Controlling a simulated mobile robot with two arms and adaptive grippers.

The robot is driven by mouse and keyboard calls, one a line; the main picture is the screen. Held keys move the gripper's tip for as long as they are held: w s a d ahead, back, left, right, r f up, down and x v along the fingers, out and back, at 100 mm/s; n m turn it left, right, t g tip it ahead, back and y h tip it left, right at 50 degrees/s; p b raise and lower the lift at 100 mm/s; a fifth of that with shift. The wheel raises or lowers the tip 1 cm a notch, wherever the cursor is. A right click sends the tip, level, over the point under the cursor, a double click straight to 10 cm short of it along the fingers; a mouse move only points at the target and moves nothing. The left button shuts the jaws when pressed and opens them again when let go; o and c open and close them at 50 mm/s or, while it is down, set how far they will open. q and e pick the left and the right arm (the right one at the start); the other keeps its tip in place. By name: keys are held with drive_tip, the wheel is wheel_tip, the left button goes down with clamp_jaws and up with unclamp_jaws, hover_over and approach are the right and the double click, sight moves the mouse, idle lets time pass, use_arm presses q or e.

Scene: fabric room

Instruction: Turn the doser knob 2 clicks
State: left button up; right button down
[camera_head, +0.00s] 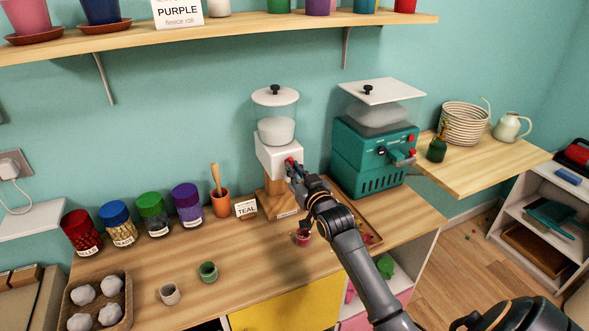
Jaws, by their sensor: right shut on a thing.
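The doser (272,154) stands against the back wall, with a white body, a clear hopper of white material under a white lid, and a wooden stand. Its knob (289,161) shows as a small red patch on the front, mostly covered by my gripper. My right gripper (294,170) reaches up from the lower right and is shut on the knob. The knob's exact angle cannot be read. A small reddish cup (303,237) stands near the doser's base, partly beside my arm. My left gripper is not in view.
A teal machine (365,157) with its own knobs stands close to the right of the doser. Lidded jars (153,213) and small cups (208,271) stand farther left; the counter between is clear.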

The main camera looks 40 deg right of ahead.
drive_tip(key=shift+f, duration=0.1)
drive_tip(key=c, duration=1.7)
unclamp_jaws()
drive_tip(key=shift+c, duration=0.2)
drive_tip(key=s+a, duration=0.2)
drive_tip(key=s, duration=1)
drive_tip(key=shift+a, duration=0.15)
